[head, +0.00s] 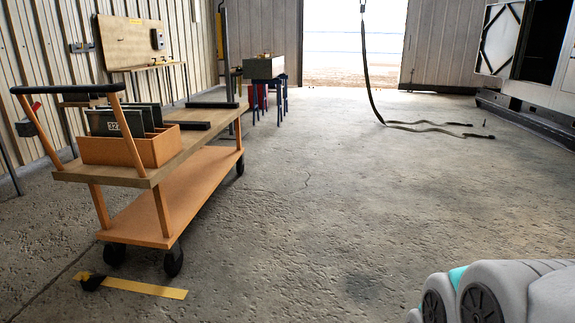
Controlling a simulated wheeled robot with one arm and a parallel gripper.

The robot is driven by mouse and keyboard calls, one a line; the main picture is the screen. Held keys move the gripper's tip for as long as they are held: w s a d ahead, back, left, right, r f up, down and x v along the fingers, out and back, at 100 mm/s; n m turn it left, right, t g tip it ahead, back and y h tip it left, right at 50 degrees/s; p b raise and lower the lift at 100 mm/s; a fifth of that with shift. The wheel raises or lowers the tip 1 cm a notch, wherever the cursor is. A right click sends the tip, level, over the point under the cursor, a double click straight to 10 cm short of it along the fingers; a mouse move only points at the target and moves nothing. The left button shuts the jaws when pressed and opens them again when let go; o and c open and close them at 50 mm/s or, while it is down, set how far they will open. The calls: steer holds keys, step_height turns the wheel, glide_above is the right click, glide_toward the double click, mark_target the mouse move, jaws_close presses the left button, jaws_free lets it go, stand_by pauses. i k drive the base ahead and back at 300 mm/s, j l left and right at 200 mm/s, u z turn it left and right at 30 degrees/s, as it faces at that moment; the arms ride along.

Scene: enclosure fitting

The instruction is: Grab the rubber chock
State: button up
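A small black lump (92,283), which looks like the rubber chock, rests on the floor at the lower left. It sits at the left end of a flat yellow strip (150,289), in front of the cart's near wheels. It is small and dark, so its exact shape is hard to tell. My gripper is not in view. Only rounded white-grey parts of my arm show at the bottom right, well apart from the black lump.
An orange-framed cart (150,222) on black wheels stands just behind the lump, carrying an orange box (125,152) of dark panels. A dark strap (372,95) hangs to the floor farther back. Concrete floor (290,230) is open in the middle.

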mark_target(89, 283)
steer(key=i+l, duration=0.15)
steer(key=i, duration=6.25)
steer(key=i+u, duration=0.15)
steer(key=u, duration=0.3)
steer(key=i+u, duration=0.15)
steer(key=u, duration=0.3)
steer(key=i+u, duration=0.1)
steer(key=u, duration=0.35)
steer(key=i+l+u, duration=0.1)
steer(key=u, duration=2.65)
steer(key=i+j+u, duration=0.2)
steer(key=i+j, duration=0.2)
steer(key=i+j+z, duration=0.15)
steer(key=j, duration=0.25)
steer(key=i+j, duration=0.2)
steer(key=j, duration=0.15)
steer(key=i+j+z, duration=0.1)
steer(key=j, duration=0.25)
steer(key=i+j+z, duration=0.1)
steer(key=i+j, duration=0.3)
steer(key=j, duration=0.3)
steer(key=z, duration=0.05)
